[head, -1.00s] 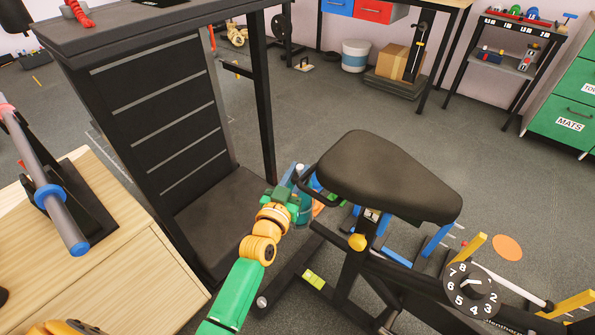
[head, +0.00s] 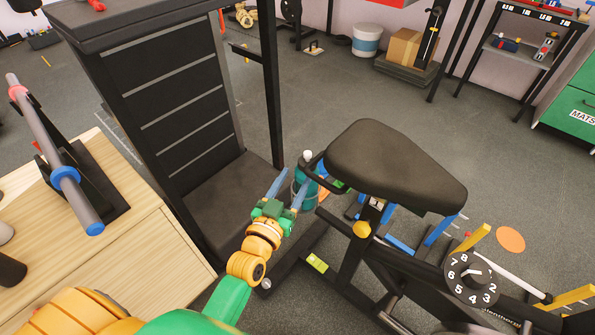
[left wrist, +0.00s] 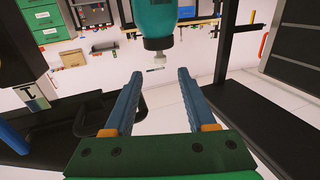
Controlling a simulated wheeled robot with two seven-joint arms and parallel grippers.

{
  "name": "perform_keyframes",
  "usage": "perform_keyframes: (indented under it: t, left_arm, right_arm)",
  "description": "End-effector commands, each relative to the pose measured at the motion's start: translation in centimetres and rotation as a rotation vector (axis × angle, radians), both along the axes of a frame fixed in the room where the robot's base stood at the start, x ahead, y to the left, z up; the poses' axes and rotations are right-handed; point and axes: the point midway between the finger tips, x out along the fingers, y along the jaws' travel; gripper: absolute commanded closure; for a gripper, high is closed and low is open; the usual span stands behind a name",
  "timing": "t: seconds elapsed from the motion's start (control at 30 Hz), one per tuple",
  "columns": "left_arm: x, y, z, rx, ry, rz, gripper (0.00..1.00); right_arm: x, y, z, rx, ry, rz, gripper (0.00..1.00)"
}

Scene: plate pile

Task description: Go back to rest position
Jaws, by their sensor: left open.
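My left gripper (head: 287,188) is open, its two blue fingers spread and pointing up and away in the head view. A teal bottle (head: 306,193) with a pale cap stands by the exercise bike, just beyond the fingers and partly overlapped by one of them. In the left wrist view the open fingers of my left gripper (left wrist: 157,100) have nothing between them. The bottle (left wrist: 152,20) appears past the fingertips there, cap downward in the picture and cut off at the top edge. My right gripper is not in view.
The exercise bike, with its black seat (head: 395,165), stands right of my left gripper. A black slatted rack (head: 175,100) stands behind and left. A wooden cabinet (head: 125,225) with a grey bar (head: 50,150) on a stand is at the left. Open floor lies behind the bike.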

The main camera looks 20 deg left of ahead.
Motion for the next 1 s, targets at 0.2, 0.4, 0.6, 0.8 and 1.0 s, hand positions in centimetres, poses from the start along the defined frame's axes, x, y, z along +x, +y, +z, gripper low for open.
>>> perform_keyframes:
  t: [0.2,0.4,0.6,0.8,1.0]
  left_arm:
    - [0.0,0.0,0.0,0.0,0.0,0.0,0.44]
    - [-0.3,-0.4,-3.0,0.004,0.078,-0.015,0.44]
    - [-7.4,-1.8,-20.4,0.046,0.569,-0.092,0.44]
    - [-19.9,-0.8,-32.3,0.107,1.017,-0.13,0.44]
    - [-31.5,1.7,-37.2,0.17,1.346,-0.136,0.44]
  right_arm:
    - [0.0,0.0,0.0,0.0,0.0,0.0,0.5]
    - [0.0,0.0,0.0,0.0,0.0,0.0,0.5]
    - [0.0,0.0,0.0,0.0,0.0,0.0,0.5]
    - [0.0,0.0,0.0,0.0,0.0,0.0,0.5]
    - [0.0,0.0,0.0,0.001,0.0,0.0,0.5]
